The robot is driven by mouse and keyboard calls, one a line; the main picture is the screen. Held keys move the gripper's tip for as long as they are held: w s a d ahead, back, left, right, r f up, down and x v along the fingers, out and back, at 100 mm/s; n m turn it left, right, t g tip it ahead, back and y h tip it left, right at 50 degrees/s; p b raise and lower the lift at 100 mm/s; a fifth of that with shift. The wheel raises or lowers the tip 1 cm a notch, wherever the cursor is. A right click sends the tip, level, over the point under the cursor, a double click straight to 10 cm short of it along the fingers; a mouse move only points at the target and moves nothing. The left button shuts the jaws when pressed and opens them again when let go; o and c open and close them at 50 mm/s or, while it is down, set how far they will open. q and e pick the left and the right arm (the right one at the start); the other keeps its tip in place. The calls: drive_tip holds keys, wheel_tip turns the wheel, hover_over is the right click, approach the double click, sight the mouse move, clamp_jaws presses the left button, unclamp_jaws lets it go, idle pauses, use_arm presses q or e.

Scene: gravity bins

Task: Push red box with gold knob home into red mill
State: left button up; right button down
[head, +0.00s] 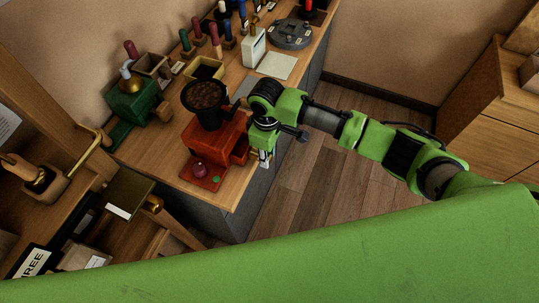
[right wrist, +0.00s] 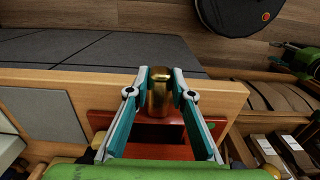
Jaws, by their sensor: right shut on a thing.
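The red mill (head: 207,147) stands on the wooden counter, with a dark hopper of brown beans (head: 205,95) on top. The red box (head: 240,154) sits at the mill's right side and appears to stick out partly, though my gripper covers much of it. My right gripper (head: 266,161) points down beside it at the counter's edge. In the right wrist view, my right gripper (right wrist: 160,80) is shut on the gold knob (right wrist: 158,93), one finger on each side. The red box also shows behind the knob (right wrist: 116,121). My left gripper is out of view.
A green mill (head: 133,103) stands to the left on the counter. A dark open bin (head: 206,69), a white dispenser (head: 254,47) and a grey round plate (head: 290,34) are further back. The floor (head: 310,180) right of the counter is clear.

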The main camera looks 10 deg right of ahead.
drive_tip(key=shift+w+a, duration=0.4)
drive_tip(key=shift+a, duration=0.15)
drive_tip(key=c, duration=1.7)
unclamp_jaws()
drive_tip(key=shift+r, duration=0.3)
wheel_tip(320, 180, up, 12)
drive_tip(key=shift+f, duration=0.25)
